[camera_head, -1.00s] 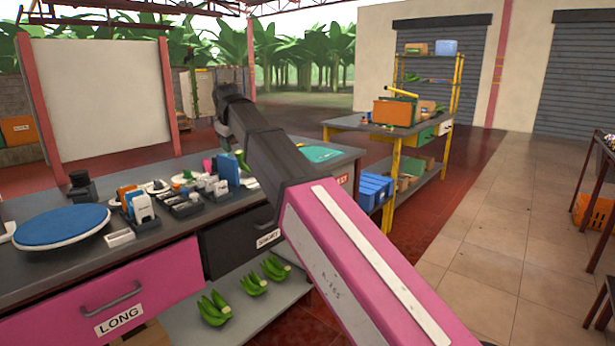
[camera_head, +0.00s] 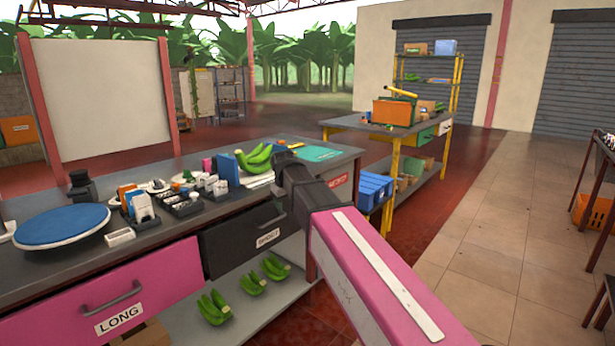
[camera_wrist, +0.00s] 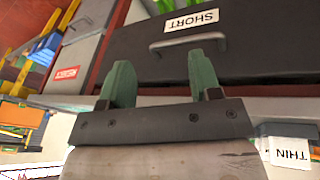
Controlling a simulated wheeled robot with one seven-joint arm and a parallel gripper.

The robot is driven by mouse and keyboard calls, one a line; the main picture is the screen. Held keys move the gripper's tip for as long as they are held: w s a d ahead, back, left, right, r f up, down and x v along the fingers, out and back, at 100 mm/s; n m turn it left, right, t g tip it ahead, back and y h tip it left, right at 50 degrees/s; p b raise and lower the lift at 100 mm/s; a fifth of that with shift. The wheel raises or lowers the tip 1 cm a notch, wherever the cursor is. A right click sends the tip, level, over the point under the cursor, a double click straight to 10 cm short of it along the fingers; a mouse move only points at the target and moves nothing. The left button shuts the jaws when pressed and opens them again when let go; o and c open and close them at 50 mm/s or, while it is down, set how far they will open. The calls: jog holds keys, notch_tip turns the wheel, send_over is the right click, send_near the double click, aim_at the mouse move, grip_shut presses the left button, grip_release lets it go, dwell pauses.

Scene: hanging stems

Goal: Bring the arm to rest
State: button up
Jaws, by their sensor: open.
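My arm (camera_head: 375,265), with a pink forearm and dark grey links, reaches up from the lower right of the head view. Its dark wrist end is beside the right part of the grey bench (camera_head: 75,262). In the head view my fingers cannot be made out. In the wrist view my gripper (camera_wrist: 158,88) shows two green fingers standing apart with nothing between them. Beyond the fingers is the dark drawer front labelled SHORT (camera_wrist: 240,35), which also shows in the head view (camera_head: 240,240).
Green bananas (camera_head: 255,160) lie on the bench close to my wrist, and several bunches lie on the lower shelf (camera_head: 180,325). A blue round plate (camera_head: 62,226) and small boxes stand at left. Blue crates (camera_head: 374,188) are right of the bench. The tiled floor (camera_head: 480,230) is clear.

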jog(key=s+d+f+m+g, duration=0.1)
jog(key=s+d+f+m, duration=0.1)
jog(key=s+d+f, duration=0.4)
jog(key=s+d+f+m+g, duration=0.1)
jog(key=s+d+f+m, duration=0.1)
jog(key=s+d+f, duration=0.5)
jog(key=s+d+f+m+g, duration=0.2)
jog(key=s+d+f, duration=0.4)
jog(key=d+f, duration=0.7)
notch_tip(320, 180, down, 2)
jog(key=shift+s+d+f+m, duration=0.1)
jog(key=shift+s+d+m, duration=0.2)
jog(key=shift+m, duration=0.3)
